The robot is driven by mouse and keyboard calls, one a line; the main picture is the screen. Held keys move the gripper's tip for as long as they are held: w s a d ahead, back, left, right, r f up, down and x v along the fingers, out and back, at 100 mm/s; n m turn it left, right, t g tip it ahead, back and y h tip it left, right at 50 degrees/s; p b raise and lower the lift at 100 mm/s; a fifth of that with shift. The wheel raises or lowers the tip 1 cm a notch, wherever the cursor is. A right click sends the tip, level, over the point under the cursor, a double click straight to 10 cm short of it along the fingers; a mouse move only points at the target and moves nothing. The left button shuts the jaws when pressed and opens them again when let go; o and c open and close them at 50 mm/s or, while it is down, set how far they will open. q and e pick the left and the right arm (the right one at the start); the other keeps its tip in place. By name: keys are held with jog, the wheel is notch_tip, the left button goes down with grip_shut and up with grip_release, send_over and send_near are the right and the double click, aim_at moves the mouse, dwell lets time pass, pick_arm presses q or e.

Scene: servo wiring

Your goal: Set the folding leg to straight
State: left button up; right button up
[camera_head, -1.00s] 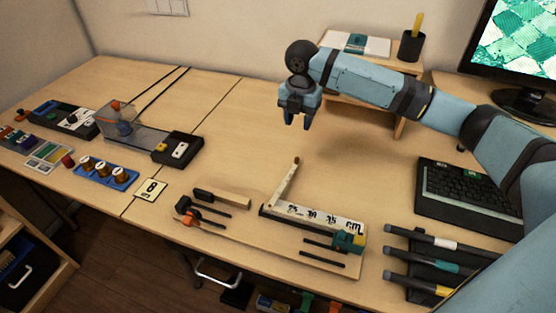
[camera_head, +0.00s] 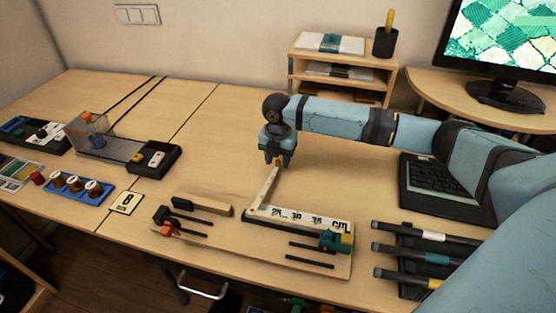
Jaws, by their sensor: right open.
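The folding leg (camera_head: 266,188) is a pale arm hinged at the left end of a ruler-like base (camera_head: 290,217) with black numbers and "cm". It stands out at an angle, pointing up and slightly right in the picture, away from the base. A small brown knob (camera_head: 279,160) tips its far end. My right gripper (camera_head: 279,162) is open, pointing down, with its fingers at or just above that tip. I cannot tell whether they touch it. My left gripper is not in view.
Black tools (camera_head: 181,216) lie on the wooden board left of the ruler. Several dark rods (camera_head: 425,233) lie on a rack at the right, with a keyboard (camera_head: 440,190) behind. A blue tray (camera_head: 80,190) of knobs and a card (camera_head: 127,203) stand left. The table behind the tools is clear.

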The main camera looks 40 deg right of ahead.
grip_shut()
jog(key=shift+w, duration=0.1)
